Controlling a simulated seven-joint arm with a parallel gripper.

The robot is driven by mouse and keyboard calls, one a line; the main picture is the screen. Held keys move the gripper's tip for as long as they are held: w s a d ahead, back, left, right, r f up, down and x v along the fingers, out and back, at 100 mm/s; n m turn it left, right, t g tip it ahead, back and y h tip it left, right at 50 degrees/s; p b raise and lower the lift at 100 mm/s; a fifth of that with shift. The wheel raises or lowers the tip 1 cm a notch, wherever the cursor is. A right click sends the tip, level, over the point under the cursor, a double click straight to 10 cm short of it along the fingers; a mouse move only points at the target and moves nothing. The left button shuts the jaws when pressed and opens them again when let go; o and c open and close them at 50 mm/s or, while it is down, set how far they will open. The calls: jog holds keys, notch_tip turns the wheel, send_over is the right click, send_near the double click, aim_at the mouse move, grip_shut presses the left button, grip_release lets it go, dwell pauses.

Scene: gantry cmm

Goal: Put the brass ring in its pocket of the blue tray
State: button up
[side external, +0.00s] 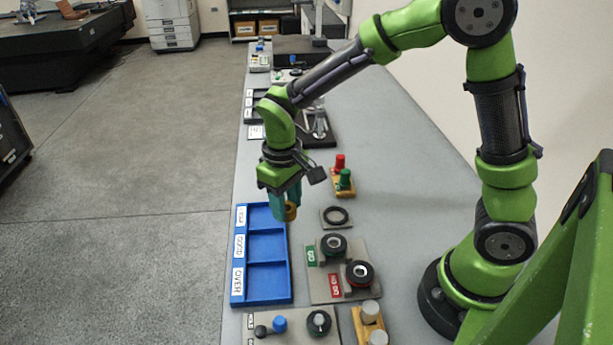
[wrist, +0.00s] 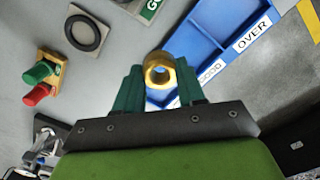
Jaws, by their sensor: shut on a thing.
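The brass ring (wrist: 160,71) is held between the two green fingers of my gripper (wrist: 159,82); in the side view the ring (side external: 290,211) shows at the fingertips of my gripper (side external: 287,207). The blue tray (side external: 288,262) lies below and to the left, with three pockets labelled OVER, GOOD and one label at the far end that is hard to read. The ring is above the bench by the tray's far right corner. In the wrist view the blue tray (wrist: 190,33) is partly hidden behind the ring and my gripper.
A grey pad with a dark ring (side external: 336,217) lies right of the tray. A plate with two ring gauges (side external: 334,245) is nearer. Red and green plug gauges (side external: 343,178) stand on a wooden block farther back. More gauges (side external: 319,322) stand at the near end.

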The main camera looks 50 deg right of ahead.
jog(key=shift+n, duration=0.6)
jog(key=shift+w+a+f, duration=0.2)
jog(key=shift+a+f, duration=0.35)
jog(key=shift+f, duration=0.45)
jog(key=shift+w+a+f, duration=0.25)
jog(key=shift+a+f, duration=0.3)
jog(key=shift+f, duration=0.5)
jog(key=shift+w+a+f, duration=0.2)
jog(key=shift+a+f, duration=0.35)
jog(key=shift+f, duration=0.45)
jog(key=shift+f, duration=0.65)
jog(key=o, duration=1.6)
jog(key=shift+o, duration=0.2)
notch_tip(320, 180, up, 7)
